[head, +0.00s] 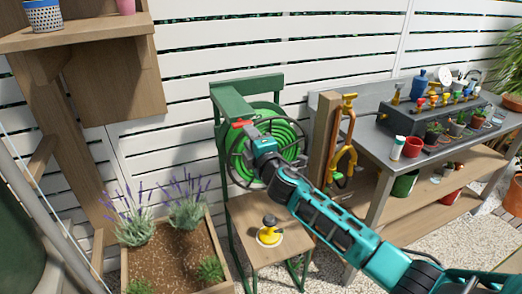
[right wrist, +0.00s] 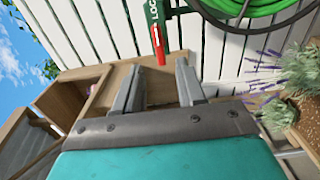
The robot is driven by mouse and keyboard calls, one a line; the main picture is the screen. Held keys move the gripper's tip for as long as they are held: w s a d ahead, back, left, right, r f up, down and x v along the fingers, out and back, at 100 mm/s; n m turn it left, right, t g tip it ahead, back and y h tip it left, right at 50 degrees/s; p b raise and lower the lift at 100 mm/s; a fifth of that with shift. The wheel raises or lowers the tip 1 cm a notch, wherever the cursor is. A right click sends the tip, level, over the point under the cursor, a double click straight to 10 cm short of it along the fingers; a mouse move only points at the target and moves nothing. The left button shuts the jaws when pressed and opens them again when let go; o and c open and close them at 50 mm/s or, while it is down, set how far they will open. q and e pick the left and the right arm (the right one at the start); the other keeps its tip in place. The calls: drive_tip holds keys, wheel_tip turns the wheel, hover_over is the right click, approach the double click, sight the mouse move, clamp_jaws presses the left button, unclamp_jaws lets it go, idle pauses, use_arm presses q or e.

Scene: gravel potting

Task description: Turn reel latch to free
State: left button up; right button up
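The hose reel (head: 234,160) with coiled green hose (head: 283,135) is mounted on a green stand (head: 228,102). The red latch (head: 241,124) is at the upper left of the reel, close to my right gripper (head: 256,141). In the right wrist view the red latch (right wrist: 157,42) shows beyond the fingertips, by a green plate with partly cut-off white lettering that reads "LOC". My right gripper (right wrist: 160,80) is open, its two fingers apart with nothing between them. The latch appears just ahead of the gap and not gripped. My arm hides part of the reel. My left gripper is not in view.
A wooden seat with a yellow and black sprinkler (head: 269,232) is below the reel. A lavender planter (head: 172,262) and wooden shelf (head: 75,36) are at left.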

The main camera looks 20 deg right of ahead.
drive_tip(key=s, duration=0.7)
drive_tip(key=shift+d, duration=0.1)
